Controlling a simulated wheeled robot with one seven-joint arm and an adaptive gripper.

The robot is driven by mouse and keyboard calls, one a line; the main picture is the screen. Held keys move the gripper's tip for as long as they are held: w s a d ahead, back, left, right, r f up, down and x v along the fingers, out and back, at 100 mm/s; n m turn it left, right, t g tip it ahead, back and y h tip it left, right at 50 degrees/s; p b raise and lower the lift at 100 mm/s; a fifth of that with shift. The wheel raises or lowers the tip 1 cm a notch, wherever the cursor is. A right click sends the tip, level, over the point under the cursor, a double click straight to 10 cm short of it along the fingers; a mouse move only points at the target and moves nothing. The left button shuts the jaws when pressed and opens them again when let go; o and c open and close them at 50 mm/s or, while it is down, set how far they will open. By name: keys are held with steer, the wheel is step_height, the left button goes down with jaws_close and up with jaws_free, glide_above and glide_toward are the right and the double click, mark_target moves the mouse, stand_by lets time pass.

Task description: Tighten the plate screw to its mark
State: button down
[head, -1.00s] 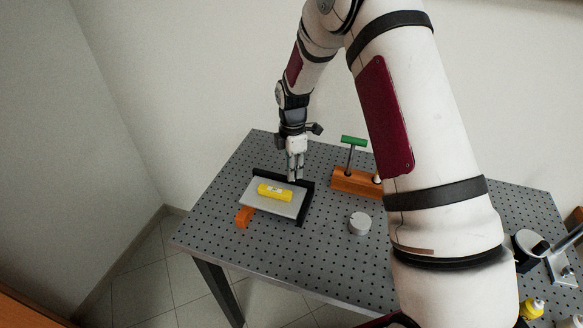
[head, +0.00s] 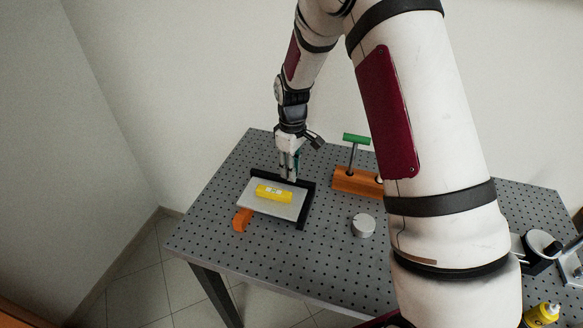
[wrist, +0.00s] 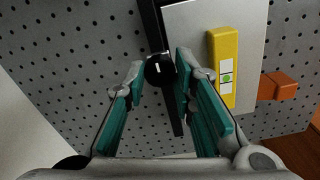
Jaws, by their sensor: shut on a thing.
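The plate screw is a dark round knob with a short white line (wrist: 160,70), at the edge of the plate in the wrist view. My gripper (wrist: 158,72) has its two fingers closed on either side of it. In the head view my gripper (head: 289,177) points down at the plate's back edge, where the fingers hide the screw. The light grey plate (head: 284,209) carries a yellow block (head: 273,194) with pale windows. In the wrist view one window of the yellow block (wrist: 221,45) shows a green spot. I cannot make out the screw's target mark.
A black angled rail (head: 304,212) borders the plate, and an orange block (head: 242,219) sits at its front left. An orange holder (head: 350,181) with a green-handled T-tool (head: 356,138) stands right of the gripper. A grey round knob (head: 363,225) lies on the perforated table (head: 300,268).

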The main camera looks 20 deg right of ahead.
steer(key=m+b, duration=0.1)
steer(key=m, duration=0.4)
steer(key=shift+m, duration=0.3)
steer(key=m, duration=0.9)
steer(key=shift+m, duration=2)
steer(key=c, duration=1.3)
jaws_free()
steer(key=shift+c, duration=0.2)
